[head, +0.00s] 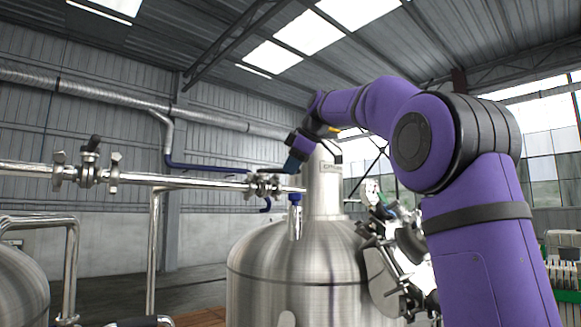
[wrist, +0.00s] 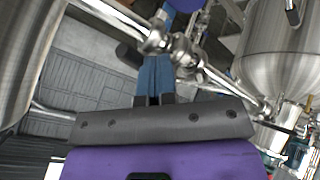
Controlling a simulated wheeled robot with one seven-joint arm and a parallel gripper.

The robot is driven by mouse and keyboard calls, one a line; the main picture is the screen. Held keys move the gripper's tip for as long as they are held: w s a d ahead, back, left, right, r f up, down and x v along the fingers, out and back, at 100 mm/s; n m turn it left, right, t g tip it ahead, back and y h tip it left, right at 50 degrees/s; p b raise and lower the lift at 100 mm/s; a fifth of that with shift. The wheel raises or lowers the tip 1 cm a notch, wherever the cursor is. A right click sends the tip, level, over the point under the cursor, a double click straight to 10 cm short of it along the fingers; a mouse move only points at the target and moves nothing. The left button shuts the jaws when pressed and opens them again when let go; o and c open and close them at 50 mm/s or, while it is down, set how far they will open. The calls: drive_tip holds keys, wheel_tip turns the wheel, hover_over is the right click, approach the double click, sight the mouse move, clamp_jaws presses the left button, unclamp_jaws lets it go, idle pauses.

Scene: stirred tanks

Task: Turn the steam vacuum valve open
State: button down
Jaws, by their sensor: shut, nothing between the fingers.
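A steel valve assembly (head: 265,185) sits on the horizontal steel pipe beside the tank's top, left of the tank neck. It also shows in the wrist view (wrist: 175,47), with clamped fittings. A dark lever-like part (wrist: 130,54) shows beside my fingers there; I cannot tell whether they touch. My gripper (head: 291,168) is just above and right of the valve, pointing down. Its blue fingers (wrist: 154,75) are together and hold nothing. They hide part of the valve. No label marks which valve is the steam vacuum valve.
Another valve with a dark handle (head: 92,145) is on the pipe at left. A steel tank (head: 290,262) stands below my gripper. A blue pipe (head: 205,168) runs along behind. Fittings (head: 385,265) crowd the tank's right side near my arm.

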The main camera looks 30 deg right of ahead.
drive_tip(key=shift+w+d+n+g+y, duration=0.3)
drive_tip(key=shift+w+d+n+y, duration=0.4)
drive_tip(key=shift+n, duration=0.4)
drive_tip(key=shift+w+d+n+g+y, duration=0.15)
drive_tip(key=shift+w+n+g+y, duration=0.25)
drive_tip(key=shift+n, duration=0.5)
drive_tip(key=shift+w+d, duration=0.1)
drive_tip(key=shift+w, duration=0.45)
